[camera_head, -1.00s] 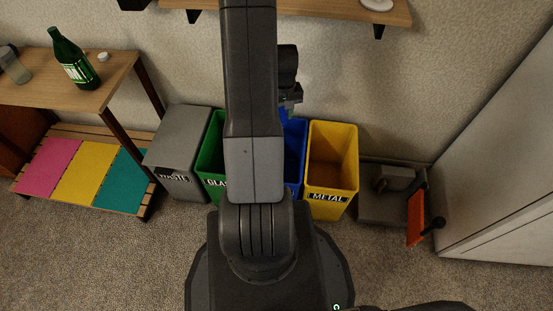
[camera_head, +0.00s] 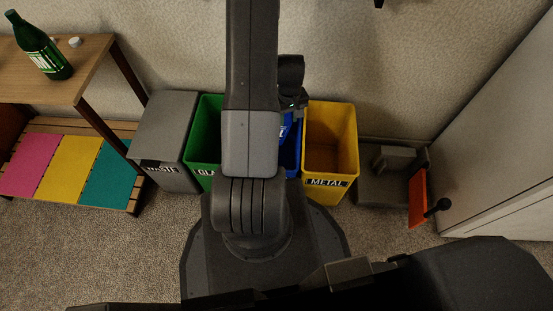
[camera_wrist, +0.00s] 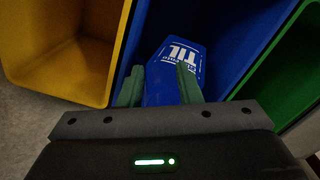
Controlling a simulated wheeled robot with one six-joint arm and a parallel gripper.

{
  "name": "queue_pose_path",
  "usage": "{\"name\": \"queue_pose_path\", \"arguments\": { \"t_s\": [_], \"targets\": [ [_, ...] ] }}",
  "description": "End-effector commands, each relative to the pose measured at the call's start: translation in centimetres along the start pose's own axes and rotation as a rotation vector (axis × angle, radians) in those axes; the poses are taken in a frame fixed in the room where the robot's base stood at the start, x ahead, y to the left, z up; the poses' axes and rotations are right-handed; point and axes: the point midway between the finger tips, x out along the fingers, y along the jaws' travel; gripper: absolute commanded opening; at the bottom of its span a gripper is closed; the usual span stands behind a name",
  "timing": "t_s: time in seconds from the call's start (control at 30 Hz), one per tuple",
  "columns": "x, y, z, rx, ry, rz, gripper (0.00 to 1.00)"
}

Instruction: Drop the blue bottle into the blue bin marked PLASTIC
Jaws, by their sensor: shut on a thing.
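The blue bottle (camera_wrist: 160,68), with white lettering, is between the green-grey fingers of my gripper (camera_wrist: 158,85) in the wrist view. My gripper is shut on it. The blue bin (camera_wrist: 228,28) surrounds the bottle in that view. I cannot tell how far the bottle is below the rim. In the head view my arm covers most of the blue bin (camera_head: 292,158), which stands between the green and yellow bins; its PLASTIC label is hidden. My gripper's fingers are hidden there too.
The yellow METAL bin (camera_head: 330,140) is right of the blue bin, the green bin (camera_head: 204,145) left. A grey WASTE bin (camera_head: 168,135) stands further left, near a table (camera_head: 75,75) with a green bottle (camera_head: 38,45). An orange-and-grey object (camera_head: 416,198) is at right.

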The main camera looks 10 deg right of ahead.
Motion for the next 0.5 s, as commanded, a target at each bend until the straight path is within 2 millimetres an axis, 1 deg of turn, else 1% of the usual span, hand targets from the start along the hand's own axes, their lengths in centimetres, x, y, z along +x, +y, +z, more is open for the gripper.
{"name": "queue_pose_path", "arguments": {
  "t_s": [0.23,0.27,0.3,0.37,0.5],
  "targets": [
    [0.04,0.0,-0.02,0.0,0.0,0.0,0.2],
    [0.04,0.0,-0.02,0.0,0.0,0.0,0.37],
    [0.04,0.0,-0.02,0.0,0.0,0.0,0.45],
    [0.03,0.0,-0.02,0.0,0.0,0.0,0.57],
    [0.03,0.0,-0.01,0.0,0.0,0.0,0.57]
  ]
}}
